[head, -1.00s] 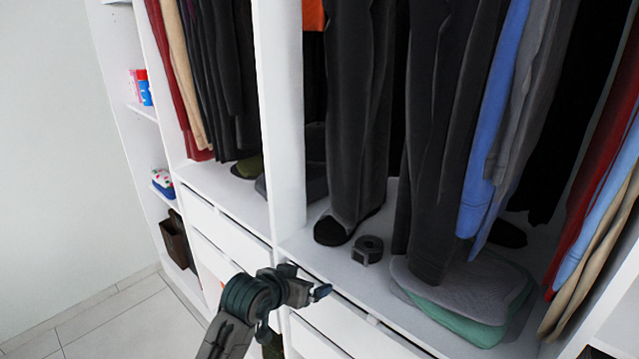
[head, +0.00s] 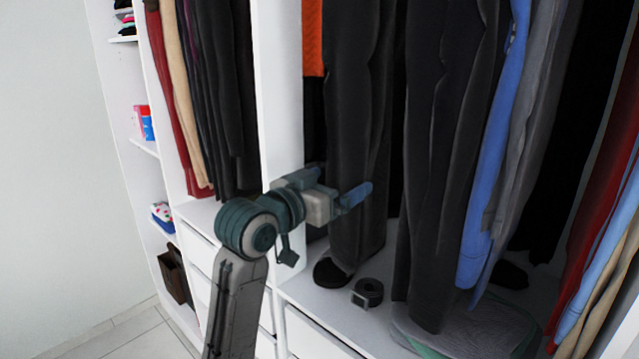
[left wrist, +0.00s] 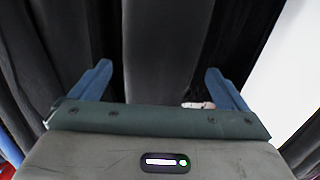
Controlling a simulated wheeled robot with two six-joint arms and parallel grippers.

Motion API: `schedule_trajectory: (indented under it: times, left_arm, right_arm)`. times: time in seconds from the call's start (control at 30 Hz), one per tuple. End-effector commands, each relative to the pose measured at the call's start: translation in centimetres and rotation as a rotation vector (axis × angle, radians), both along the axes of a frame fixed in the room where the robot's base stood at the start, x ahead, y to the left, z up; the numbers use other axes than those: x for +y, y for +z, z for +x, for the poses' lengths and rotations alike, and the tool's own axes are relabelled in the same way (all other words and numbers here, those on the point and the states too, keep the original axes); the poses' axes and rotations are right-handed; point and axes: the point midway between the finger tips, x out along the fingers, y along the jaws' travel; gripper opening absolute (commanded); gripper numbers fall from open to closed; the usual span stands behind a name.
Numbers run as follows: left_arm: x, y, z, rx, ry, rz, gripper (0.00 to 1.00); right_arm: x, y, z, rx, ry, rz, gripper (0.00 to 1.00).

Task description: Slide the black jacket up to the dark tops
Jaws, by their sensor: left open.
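Several long dark garments hang in the middle section; only their lower parts show, so I cannot tell which is the black jacket. A black garment (head: 355,110) hangs just right of the white divider. A wider dark group (head: 450,150) hangs right of it, across a narrow gap. My left gripper (head: 334,186) is raised in front of the black garment's lower part, fingers apart. In the left wrist view my left gripper (left wrist: 162,85) is open, with a dark hanging garment (left wrist: 160,45) beyond and between the fingers. Contact is unclear. My right gripper is out of view.
The white divider (head: 277,90) stands close left of my left gripper. An orange garment (head: 312,38) hangs beside it. Blue tops (head: 490,170) hang right of the dark group. A coiled belt (head: 367,292), black shoes and a folded pile (head: 480,330) lie on the shelf below.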

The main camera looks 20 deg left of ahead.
Motion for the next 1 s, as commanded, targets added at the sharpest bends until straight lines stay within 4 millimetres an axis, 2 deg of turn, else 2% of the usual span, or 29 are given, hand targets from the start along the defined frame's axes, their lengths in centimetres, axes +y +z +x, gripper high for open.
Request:
schedule_trajectory:
  times: [0.1, 0.33, 0.5, 0.77, 1.0]
  left_arm:
    - [-0.8, 0.4, 2.2, 0.006, -0.002, -0.004, 0.96]
    - [-1.7, 0.2, 5.1, 0.002, -0.001, -0.001, 0.96]
    - [-1.9, 0.0, 5.8, 0.002, 0.000, 0.001, 0.96]
    - [-1.9, -0.1, 5.9, 0.001, 0.000, 0.000, 0.96]
    - [-1.9, -0.1, 5.9, 0.001, 0.000, 0.000, 0.49]
  right_arm:
    - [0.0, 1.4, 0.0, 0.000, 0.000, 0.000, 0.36]
    - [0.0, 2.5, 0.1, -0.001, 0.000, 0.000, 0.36]
    - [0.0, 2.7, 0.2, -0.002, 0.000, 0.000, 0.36]
    - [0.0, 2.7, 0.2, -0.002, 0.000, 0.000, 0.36]
    - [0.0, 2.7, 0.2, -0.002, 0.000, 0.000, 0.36]
